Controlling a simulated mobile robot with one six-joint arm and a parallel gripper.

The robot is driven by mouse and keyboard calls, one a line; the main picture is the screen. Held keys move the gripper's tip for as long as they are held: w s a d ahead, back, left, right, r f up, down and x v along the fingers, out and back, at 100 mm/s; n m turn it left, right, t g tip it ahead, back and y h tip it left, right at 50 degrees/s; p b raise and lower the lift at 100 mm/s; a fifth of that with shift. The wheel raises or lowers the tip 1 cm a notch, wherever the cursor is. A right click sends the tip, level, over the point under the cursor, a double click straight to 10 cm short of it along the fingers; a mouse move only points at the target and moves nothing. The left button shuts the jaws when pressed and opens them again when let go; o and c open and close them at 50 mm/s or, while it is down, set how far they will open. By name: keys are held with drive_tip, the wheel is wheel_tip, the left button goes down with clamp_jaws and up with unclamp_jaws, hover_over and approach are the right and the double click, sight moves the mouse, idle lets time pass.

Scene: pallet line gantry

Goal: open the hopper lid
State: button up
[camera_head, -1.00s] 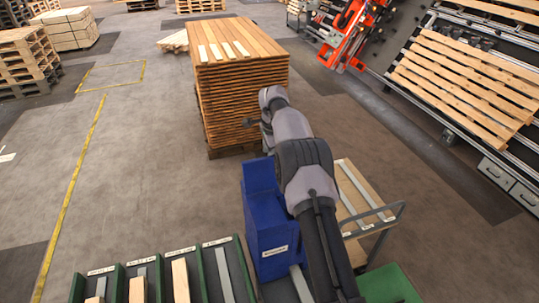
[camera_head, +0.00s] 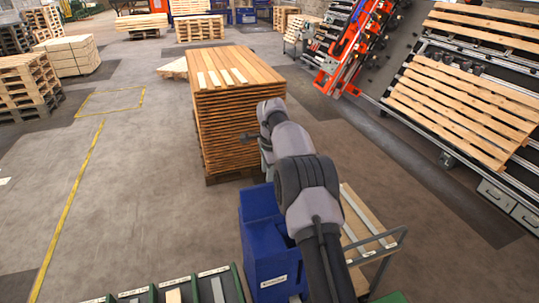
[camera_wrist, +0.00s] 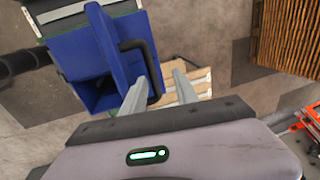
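The blue hopper (camera_head: 262,258) stands at the lower middle of the head view, with a white label on its front. My arm hides its right side. In the wrist view the hopper (camera_wrist: 75,55) is at upper left, with a dark recess in its blue body. I cannot tell for certain which part is the lid or how it stands. My gripper (camera_head: 250,137) shows small beyond the hopper in the head view. In the wrist view its two grey fingers (camera_wrist: 160,91) are apart with nothing held between them. The left finger overlaps the hopper's edge in the picture.
A tall stack of wooden boards (camera_head: 228,125) stands beyond the hopper. A cart with planks (camera_head: 357,225) and a handle is right of it. Open floor lies to the left.

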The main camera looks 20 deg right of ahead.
drive_tip(key=s+r, duration=0.3)
drive_tip(key=r, duration=0.9)
drive_tip(key=shift+a+r, duration=0.15)
drive_tip(key=shift+r, duration=0.2)
